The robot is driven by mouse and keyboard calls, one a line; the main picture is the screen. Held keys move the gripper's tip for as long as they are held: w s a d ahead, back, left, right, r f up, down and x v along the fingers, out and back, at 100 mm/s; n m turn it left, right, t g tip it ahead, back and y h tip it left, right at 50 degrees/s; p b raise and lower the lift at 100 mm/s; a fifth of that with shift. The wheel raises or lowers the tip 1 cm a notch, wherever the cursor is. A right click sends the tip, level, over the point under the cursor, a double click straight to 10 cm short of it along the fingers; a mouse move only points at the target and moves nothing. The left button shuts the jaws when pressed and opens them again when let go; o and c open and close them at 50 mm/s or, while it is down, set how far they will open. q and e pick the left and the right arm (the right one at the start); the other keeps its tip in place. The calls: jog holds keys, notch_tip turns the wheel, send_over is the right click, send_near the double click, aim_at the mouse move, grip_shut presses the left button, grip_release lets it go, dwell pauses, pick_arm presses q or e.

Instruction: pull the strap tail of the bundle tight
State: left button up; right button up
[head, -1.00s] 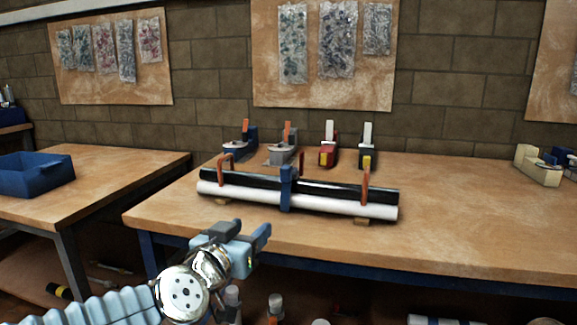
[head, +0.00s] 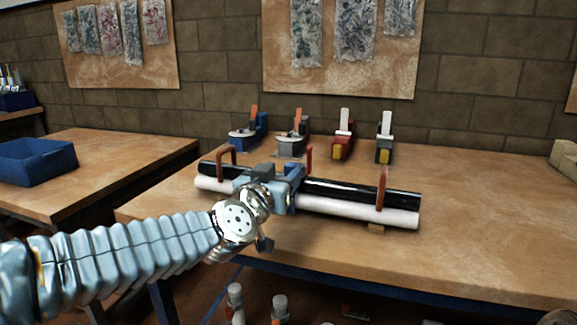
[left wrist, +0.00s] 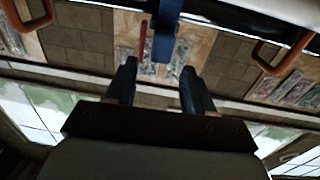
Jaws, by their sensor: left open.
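The bundle is a black tube (head: 345,190) lying against a white tube (head: 340,207) on the middle table. A blue strap (head: 291,200) goes around its middle, partly hidden by my gripper. My left gripper (head: 280,172) is at the front of the bundle, by the strap. In the left wrist view, the open left fingers (left wrist: 160,82) point toward a blue strap length (left wrist: 165,32), which shows ahead of and roughly between the tips. No grip on it shows. Whether it touches a finger I cannot tell. My right gripper is not in view.
A blue bin (head: 38,165) is on the left table. The table to the right (head: 490,200) is clear.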

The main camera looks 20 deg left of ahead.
aim_at(289, 167)
pick_arm(q)
jog(key=shift+w+d, duration=0.2)
jog(key=shift+w, duration=1.75)
grip_shut()
